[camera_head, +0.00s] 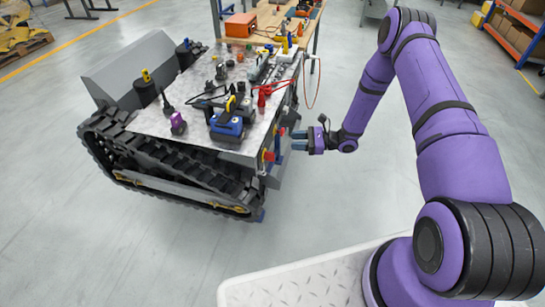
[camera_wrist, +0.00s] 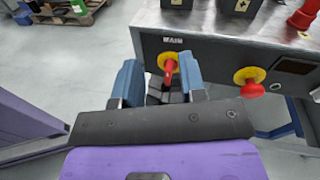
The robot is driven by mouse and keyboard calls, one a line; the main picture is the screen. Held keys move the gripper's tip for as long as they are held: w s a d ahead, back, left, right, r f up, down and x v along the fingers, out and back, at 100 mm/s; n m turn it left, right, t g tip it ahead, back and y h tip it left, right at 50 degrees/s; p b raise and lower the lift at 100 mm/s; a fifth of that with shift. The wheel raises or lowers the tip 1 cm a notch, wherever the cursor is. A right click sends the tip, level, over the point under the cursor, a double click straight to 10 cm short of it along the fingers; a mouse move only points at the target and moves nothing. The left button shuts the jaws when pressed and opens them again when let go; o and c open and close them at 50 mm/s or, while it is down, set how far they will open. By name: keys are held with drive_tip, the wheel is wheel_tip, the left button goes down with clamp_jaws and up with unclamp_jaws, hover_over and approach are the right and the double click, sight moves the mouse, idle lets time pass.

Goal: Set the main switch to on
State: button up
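The main switch is a red handle (camera_wrist: 168,72) on a yellow round plate, under the label MAIN on the grey end panel of a tracked carrier. The handle points down, slightly tilted. In the head view the switch (camera_head: 268,155) shows small at the carrier's near corner. My gripper (camera_wrist: 163,76) is open, with its two blue fingers on either side of the handle in the wrist picture. In the head view my gripper (camera_head: 299,141) is just right of the panel. I cannot tell whether the fingers touch the handle.
The carrier's top (camera_head: 190,122) holds tools, cables and a blue device (camera_head: 227,127). A wooden workbench (camera_head: 268,17) stands behind. The floor right of the carrier is clear.

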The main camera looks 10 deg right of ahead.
sight(272, 156)
wheel_tip(272, 156, down, 10)
drive_tip(key=s+d+m+t, duration=0.1)
drive_tip(key=m+t, duration=0.3)
drive_tip(key=shift+h, duration=0.4)
drive_tip(key=x, duration=1)
drive_tip(key=shift+s+a+f, duration=0.1)
drive_tip(key=shift+a+f, duration=0.1)
drive_tip(key=shift+a, duration=0.15)
clamp_jaws()
